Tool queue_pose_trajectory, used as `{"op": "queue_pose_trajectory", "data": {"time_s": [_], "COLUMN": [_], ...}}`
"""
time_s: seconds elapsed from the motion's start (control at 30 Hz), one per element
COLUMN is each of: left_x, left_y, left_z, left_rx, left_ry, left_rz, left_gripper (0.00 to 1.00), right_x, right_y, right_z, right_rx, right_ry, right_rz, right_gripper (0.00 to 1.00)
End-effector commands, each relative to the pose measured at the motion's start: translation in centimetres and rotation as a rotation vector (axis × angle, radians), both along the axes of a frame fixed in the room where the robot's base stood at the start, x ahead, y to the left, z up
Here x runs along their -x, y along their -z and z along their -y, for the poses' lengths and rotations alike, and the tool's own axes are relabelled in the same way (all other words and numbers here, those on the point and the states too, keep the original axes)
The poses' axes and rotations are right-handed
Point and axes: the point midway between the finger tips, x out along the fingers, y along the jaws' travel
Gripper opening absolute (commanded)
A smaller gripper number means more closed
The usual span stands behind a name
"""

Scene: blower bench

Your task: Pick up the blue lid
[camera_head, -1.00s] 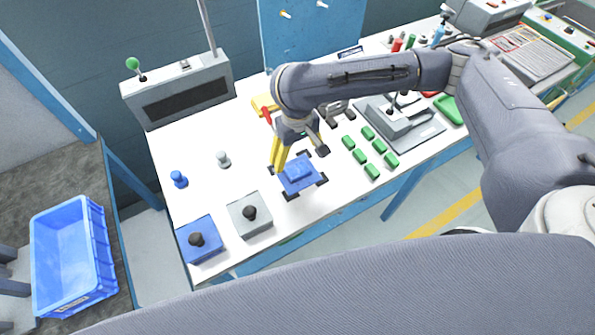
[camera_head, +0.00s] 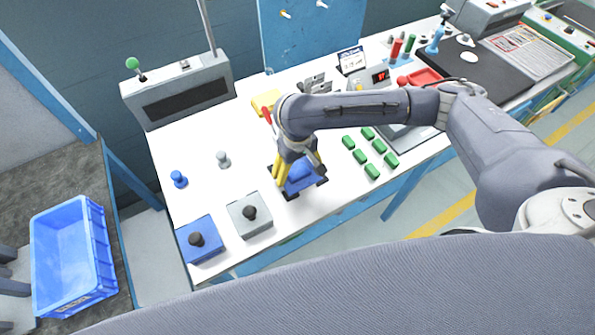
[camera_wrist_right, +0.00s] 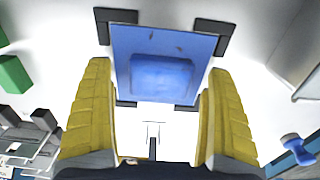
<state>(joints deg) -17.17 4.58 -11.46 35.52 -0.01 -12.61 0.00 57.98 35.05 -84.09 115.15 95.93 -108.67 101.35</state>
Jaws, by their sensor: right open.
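The blue lid (camera_head: 301,177) is a flat square plate with a raised block in its middle. It lies on the white table between black corner brackets. In the right wrist view the lid (camera_wrist_right: 162,75) shows ahead of my right gripper's yellow fingers. My right gripper (camera_head: 297,172) is above the lid, pointing down, its fingers apart. In the wrist view the open right gripper (camera_wrist_right: 155,100) has a finger on each side of the raised block, with nothing held. Whether the fingers touch the lid cannot be told. My left gripper is not in view.
A blue box (camera_head: 200,240) and a grey box (camera_head: 250,214) with black knobs stand left of the lid. Several green blocks (camera_head: 372,153) lie to its right. A blue crate (camera_head: 103,262) stands at far left. The white table (camera_head: 200,125) is clear behind the blue knob (camera_head: 179,179).

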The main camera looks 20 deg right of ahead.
Motion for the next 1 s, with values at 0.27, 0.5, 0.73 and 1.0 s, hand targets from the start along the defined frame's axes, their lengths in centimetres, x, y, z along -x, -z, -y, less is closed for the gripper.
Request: {"op": "queue_pose_trajectory", "data": {"time_s": [0.27,0.5,0.73,1.0], "left_x": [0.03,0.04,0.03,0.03], "left_y": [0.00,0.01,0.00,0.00], "left_z": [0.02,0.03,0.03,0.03], "left_rx": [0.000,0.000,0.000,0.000], "left_ry": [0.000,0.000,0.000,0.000], "left_rz": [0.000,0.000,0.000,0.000], "left_gripper": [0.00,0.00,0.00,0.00], "right_x": [-0.02,-0.02,-0.03,-0.04], "right_y": [0.46,0.44,0.44,0.42], "right_z": [0.01,0.02,0.03,0.02], "right_rx": [0.000,0.000,0.000,0.000], "right_ry": [0.000,0.000,0.000,0.000], "right_rz": [0.001,0.001,0.001,0.001], "right_gripper": [0.89,0.74,0.47,0.30]}}
